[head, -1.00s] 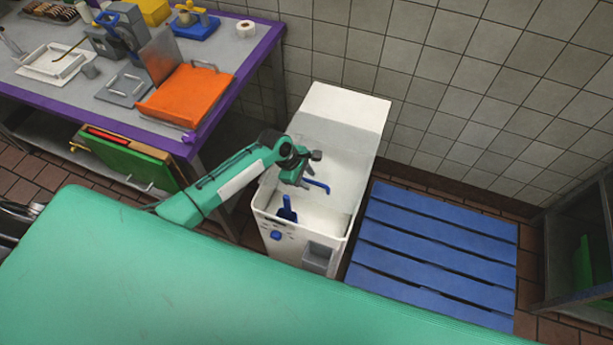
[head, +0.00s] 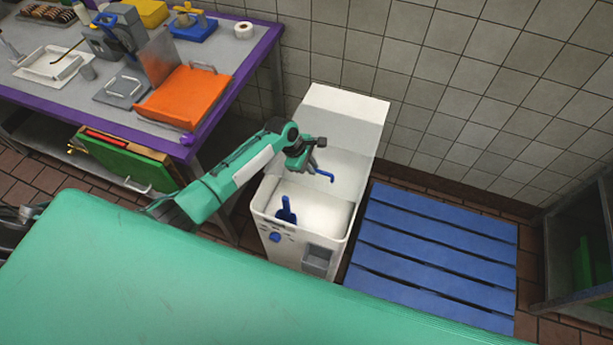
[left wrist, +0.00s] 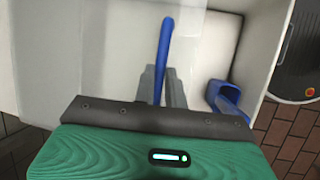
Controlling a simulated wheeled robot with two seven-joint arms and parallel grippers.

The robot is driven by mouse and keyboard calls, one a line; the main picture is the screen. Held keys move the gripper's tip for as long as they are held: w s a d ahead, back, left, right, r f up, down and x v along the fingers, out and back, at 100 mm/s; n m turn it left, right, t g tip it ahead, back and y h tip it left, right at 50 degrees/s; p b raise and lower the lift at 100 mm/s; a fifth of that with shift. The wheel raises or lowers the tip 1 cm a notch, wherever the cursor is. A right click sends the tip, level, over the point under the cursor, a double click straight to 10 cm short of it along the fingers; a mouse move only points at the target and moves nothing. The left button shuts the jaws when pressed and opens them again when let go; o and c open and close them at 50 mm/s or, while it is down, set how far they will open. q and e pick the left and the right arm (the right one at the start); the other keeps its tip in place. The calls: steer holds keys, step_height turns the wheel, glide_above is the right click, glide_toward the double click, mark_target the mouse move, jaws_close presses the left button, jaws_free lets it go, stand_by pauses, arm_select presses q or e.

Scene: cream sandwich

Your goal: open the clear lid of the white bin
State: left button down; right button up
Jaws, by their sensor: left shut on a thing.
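The white bin (head: 322,100) stands on the floor against the tiled wall, its front part open at the top. Its clear lid (head: 345,165) is partly raised over the opening, with a blue handle (head: 326,176) on it. My left gripper (head: 313,168) reaches over the bin from the left and is shut on the blue handle. In the left wrist view the handle (left wrist: 165,45) runs between the two grey fingers (left wrist: 163,85). A blue scoop (head: 287,210) is inside the bin near the front; it also shows in the left wrist view (left wrist: 228,98). My right gripper is out of view.
A blue slatted pallet (head: 435,250) lies right of the bin. A purple-edged table (head: 230,62) with an orange board (head: 182,97) and kitchen gear stands to the left. A dark metal shelf (head: 580,250) is at the far right.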

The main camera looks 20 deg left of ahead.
arm_select(q)
steer(key=b, duration=0.3)
glide_above(321, 152)
steer(key=s, duration=0.1)
steer(key=shift+d+f, duration=0.1)
steer(key=shift+w+b, duration=0.35)
steer(key=shift+w, duration=0.05)
steer(key=c, duration=1.5)
jaws_free()
steer(key=shift+o, duration=0.2)
steer(key=shift+r, duration=0.2)
steer(key=v, duration=1.3)
steer(key=shift+a+r+b, duration=0.2)
steer(key=shift+r+b, duration=0.05)
steer(key=shift+b, duration=0.05)
